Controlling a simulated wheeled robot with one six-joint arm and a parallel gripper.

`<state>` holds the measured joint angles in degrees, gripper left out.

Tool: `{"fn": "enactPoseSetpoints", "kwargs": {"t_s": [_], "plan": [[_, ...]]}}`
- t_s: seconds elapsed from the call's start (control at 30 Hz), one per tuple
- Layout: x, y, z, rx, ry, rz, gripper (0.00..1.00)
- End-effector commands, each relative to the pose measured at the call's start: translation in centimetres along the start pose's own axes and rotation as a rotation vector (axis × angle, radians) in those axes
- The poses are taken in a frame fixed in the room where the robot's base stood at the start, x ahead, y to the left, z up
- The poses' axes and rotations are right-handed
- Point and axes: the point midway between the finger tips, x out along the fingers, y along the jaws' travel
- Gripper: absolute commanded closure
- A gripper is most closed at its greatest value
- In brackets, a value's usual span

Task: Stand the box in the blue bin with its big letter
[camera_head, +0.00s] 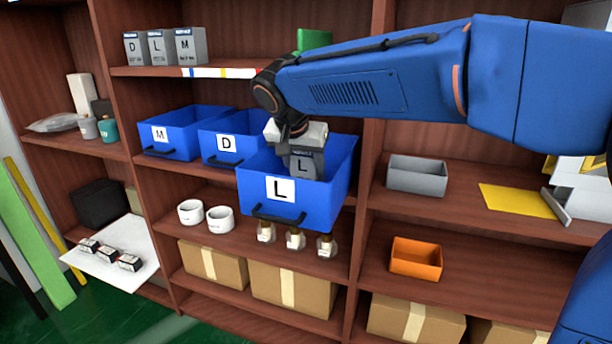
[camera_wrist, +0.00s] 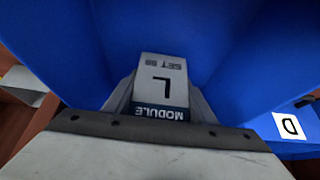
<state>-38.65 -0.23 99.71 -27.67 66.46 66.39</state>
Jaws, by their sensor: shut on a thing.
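My gripper (camera_head: 295,146) is shut on a grey box with a big letter L (camera_head: 304,165). In the wrist view the box (camera_wrist: 161,84) sits between the fingers, showing L, "MODULE" and a smaller line of text. The box is upright in the head view, at the mouth of the blue bin labelled L (camera_head: 318,205). Blue bin walls surround it in the wrist view (camera_wrist: 240,60). The bin's front wall hides part of the inside, so I cannot tell whether the box touches the floor. The blue bins labelled D (camera_head: 225,146) and M (camera_head: 170,138) stand to the left.
Three grey boxes marked D, L and M (camera_head: 160,48) stand on the upper shelf. Below the L bin are small bottles (camera_head: 295,240) and white rolls (camera_head: 220,219). A grey tray (camera_head: 417,175) and an orange bin (camera_head: 415,257) are to the right.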

Motion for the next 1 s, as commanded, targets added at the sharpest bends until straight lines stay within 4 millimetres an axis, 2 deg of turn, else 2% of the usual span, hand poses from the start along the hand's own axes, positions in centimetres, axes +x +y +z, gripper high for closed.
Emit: {"fn": "enactPoseSetpoints", "kwargs": {"t_s": [0.13,0.5,0.53,0.6,1.0], "plan": [[1.5,0.0,0.9,0.0,0.0,0.001,0.78],[1.8,0.0,1.1,0.0,0.0,0.0,0.78],[1.9,0.0,1.1,0.0,0.0,0.001,0.47],[1.9,0.0,1.1,0.0,0.0,0.0,0.31],[1.3,0.0,0.9,0.0,0.001,-0.001,0.31]]}}
